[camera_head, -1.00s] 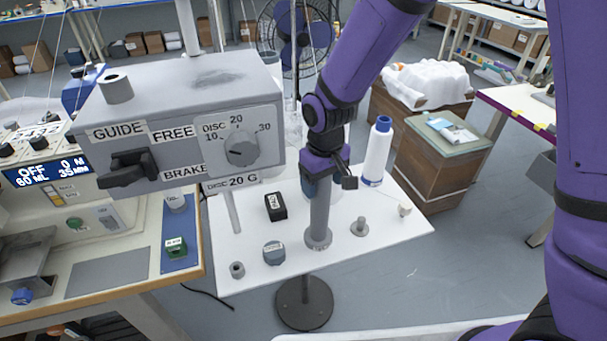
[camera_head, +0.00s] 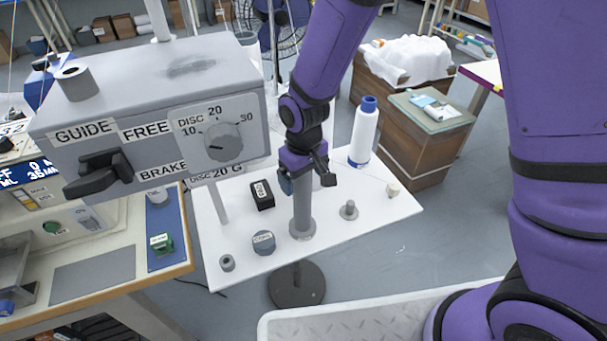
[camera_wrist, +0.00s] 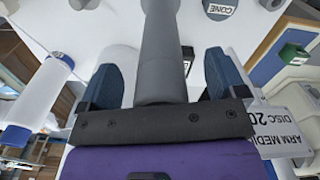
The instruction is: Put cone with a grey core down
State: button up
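My gripper (camera_head: 303,180) points down over the white table (camera_head: 385,207), at the top of an upright grey column (camera_head: 302,212) with a flanged foot. In the wrist view its two blue fingers (camera_wrist: 162,80) stand apart on either side of the grey column (camera_wrist: 160,45). Narrow gaps seem to show beside it, so I cannot tell whether they grip it. I cannot tell whether this column is the cone's grey core. A pale rounded shape (camera_wrist: 117,60) shows behind the left finger, partly hidden.
A grey box with a dial (camera_head: 150,105) fills the near left. On the table are a black block (camera_head: 262,195), a round labelled piece (camera_head: 263,243), a grey ring (camera_head: 227,263) and a short peg (camera_head: 349,210).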

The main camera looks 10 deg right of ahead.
jog(key=shift+o, duration=0.3)
notch_tip(320, 180, up, 12)
jog(key=shift+r, duration=0.1)
jog(key=s+d+r+m+t, duration=0.1)
jog(key=s+d+r+m, duration=0.15)
jog(key=d+r, duration=0.5)
jog(key=s+d+r+m+t, duration=0.1)
jog(key=s+d+r+t, duration=0.15)
jog(key=d+r, duration=0.5)
jog(key=s+d+r+m+t, duration=0.2)
jog(key=s+d+r, duration=0.2)
jog(key=s+d, duration=0.5)
jog(key=s, duration=0.4)
jog(key=shift+d+m, duration=0.15)
jog(key=shift+m, duration=0.2)
jog(key=shift+s+r, duration=0.1)
